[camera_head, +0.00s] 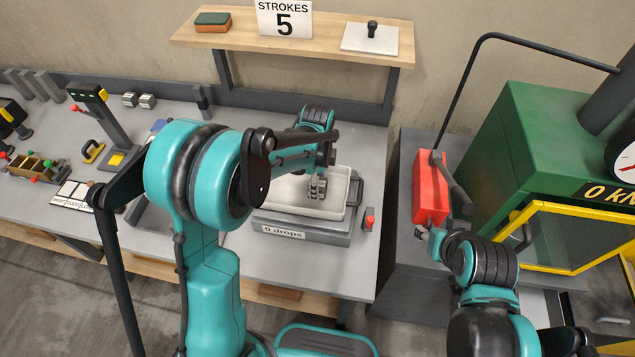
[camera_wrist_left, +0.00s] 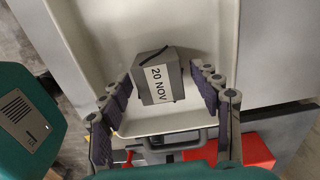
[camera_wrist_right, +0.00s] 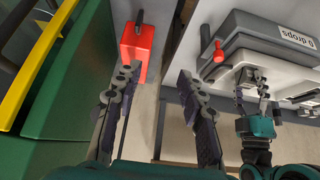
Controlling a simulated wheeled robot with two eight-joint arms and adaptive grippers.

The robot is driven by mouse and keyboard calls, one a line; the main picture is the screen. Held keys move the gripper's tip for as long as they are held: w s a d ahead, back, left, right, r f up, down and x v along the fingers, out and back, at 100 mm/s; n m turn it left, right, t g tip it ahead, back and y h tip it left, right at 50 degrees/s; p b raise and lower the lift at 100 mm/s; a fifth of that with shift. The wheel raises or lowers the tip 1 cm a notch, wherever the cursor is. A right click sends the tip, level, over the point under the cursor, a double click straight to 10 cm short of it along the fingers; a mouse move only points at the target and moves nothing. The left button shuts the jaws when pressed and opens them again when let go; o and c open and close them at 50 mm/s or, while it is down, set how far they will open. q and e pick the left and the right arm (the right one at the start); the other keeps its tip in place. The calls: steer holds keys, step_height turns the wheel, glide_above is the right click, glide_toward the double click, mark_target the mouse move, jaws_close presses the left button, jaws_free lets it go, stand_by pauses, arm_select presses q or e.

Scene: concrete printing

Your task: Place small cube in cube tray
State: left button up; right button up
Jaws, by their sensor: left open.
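A small grey cube (camera_wrist_left: 157,82) with a white "20 NOV" label shows in the left wrist view, between the two fingers of my left gripper (camera_wrist_left: 160,95). The fingers stand apart, with a gap beside the cube. The cube appears to rest on the floor of the white tray (camera_wrist_left: 95,30), near its end wall. In the head view my left gripper (camera_head: 317,188) reaches down into the tray (camera_head: 283,190), and its fingers mostly hide the cube. My right gripper (camera_wrist_right: 158,90) has its fingers apart and nothing between them, near a red box.
The tray stands on a grey unit marked "0 drops" (camera_head: 285,233), with a red knob (camera_head: 369,219) beside it. The red box (camera_head: 430,188) is to its right, beside a green machine (camera_head: 535,150).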

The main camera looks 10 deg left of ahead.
arm_select(q)
step_height(320, 180, up, 12)
steer(key=p, duration=0.2)
steer(key=s+a+r+n+t, duration=0.2)
steer(key=s+a+n+t, duration=0.1)
steer(key=s+n, duration=0.6)
steer(key=s+a+r+n+t, duration=0.2)
steer(key=s+a+n+t, duration=0.2)
steer(key=s+n, duration=0.4)
steer(key=shift+s+n, duration=0.35)
steer(key=shift+n, duration=0.15)
